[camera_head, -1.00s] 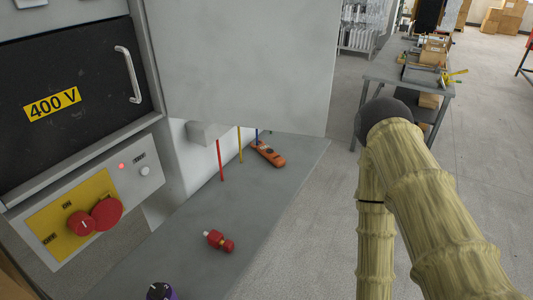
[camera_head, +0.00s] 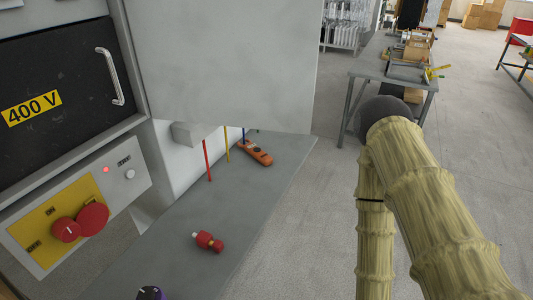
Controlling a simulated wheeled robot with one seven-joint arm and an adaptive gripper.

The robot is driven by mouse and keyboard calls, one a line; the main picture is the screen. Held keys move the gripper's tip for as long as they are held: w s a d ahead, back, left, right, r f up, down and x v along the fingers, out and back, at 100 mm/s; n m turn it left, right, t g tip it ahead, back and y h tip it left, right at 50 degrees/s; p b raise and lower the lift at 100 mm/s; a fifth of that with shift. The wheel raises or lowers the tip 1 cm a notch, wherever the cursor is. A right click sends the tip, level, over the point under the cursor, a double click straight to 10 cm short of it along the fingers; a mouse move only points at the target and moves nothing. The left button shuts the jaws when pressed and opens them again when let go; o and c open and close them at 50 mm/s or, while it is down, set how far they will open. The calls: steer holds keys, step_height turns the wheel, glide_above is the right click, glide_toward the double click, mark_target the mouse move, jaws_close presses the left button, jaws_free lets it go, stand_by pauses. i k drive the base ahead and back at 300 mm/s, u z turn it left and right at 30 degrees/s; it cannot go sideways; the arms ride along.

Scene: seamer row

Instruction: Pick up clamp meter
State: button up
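The clamp meter (camera_head: 256,152) is an orange, elongated tool with dark parts. It lies on the grey bench top (camera_head: 232,207), toward its far end, close to the hanging red, yellow and blue leads. The lower edge of a big grey panel is just above its far end. My arm fills the right side of the view in a yellowish ribbed cover, apart from the meter. My gripper is not in view.
A red object (camera_head: 207,241) and a dark round knob-like object (camera_head: 150,293) sit on the bench's near part. The grey panel (camera_head: 225,65) overhangs the bench. A cabinet labelled 400 V with a red switch (camera_head: 80,222) stands left. A loaded table (camera_head: 395,72) stands behind; floor shows between.

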mark_target(264, 158)
steer(key=z, duration=1.8)
steer(key=i, duration=3.5)
steer(key=u, duration=4.95)
